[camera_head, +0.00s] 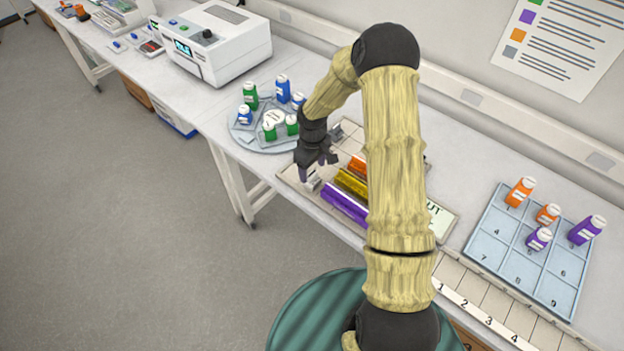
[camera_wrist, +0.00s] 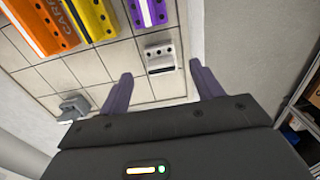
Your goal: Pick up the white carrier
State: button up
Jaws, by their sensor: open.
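A small white carrier (camera_wrist: 160,56), a pale block with dark holes along its top, lies on the tiled board (camera_wrist: 95,68) in the wrist view. In the head view it shows as a pale block (camera_head: 312,182) at the board's front left edge. My gripper (camera_head: 318,166) hangs over that end of the board, pointing down. In the wrist view my gripper (camera_wrist: 160,73) has its two purple fingers spread apart, with the white carrier between and just beyond the tips. Nothing is held. Whether the fingers are down at the carrier's height I cannot tell.
Purple (camera_head: 345,203), yellow (camera_head: 351,184) and orange (camera_head: 358,165) carriers lie beside it. A grey block (camera_wrist: 72,106) sits on the board's far side. A round tray (camera_head: 243,137) of bottles stands left, a numbered blue tray (camera_head: 487,240) right.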

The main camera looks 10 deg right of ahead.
aim_at(312, 173)
jog(key=shift+s+f+p, duration=0.1)
jog(key=shift+f+p, duration=0.5)
jog(key=shift+a+f+p, duration=0.1)
jog(key=shift+f+p, duration=0.65)
jog(key=shift+f, duration=1.25)
jog(key=shift+c, duration=0.3)
jog(key=c, duration=1)
